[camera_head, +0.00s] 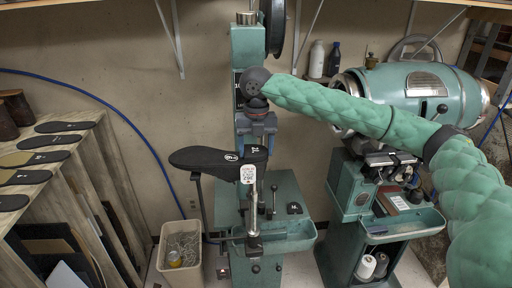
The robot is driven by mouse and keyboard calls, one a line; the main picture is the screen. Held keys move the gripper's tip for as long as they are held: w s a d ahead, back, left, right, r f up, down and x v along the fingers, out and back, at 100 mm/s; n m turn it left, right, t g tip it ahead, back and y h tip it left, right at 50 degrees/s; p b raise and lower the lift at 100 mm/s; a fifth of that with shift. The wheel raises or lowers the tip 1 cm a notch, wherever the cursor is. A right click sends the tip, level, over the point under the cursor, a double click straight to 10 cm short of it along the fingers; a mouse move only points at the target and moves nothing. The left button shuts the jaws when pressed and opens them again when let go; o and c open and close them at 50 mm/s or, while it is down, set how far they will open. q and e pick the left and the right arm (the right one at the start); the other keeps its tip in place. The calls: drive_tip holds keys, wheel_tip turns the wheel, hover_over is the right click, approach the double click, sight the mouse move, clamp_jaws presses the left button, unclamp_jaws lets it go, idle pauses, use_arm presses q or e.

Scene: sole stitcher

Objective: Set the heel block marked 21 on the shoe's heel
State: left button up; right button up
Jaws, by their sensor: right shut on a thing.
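The black shoe (205,157) lies sole-up on a post, its toe to the left and its heel to the right. My right gripper (257,137) points down over the heel and is shut on a small black heel block (256,153) with a white mark that looks like 21. The block is at the heel; I cannot tell whether it touches the sole or hangs just above it. My left gripper is not in view.
The green stitcher column (248,48) stands right behind the shoe. Another dark block (294,208) sits on the machine's green base. A bin (181,256) stands below left. Black soles (50,141) lie on a rack at left. A second green machine (415,88) stands at right.

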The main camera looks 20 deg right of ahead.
drive_tip(key=shift+r+p, duration=0.2)
drive_tip(key=shift+p, duration=0.2)
idle(0.6)
drive_tip(key=o, duration=1.1)
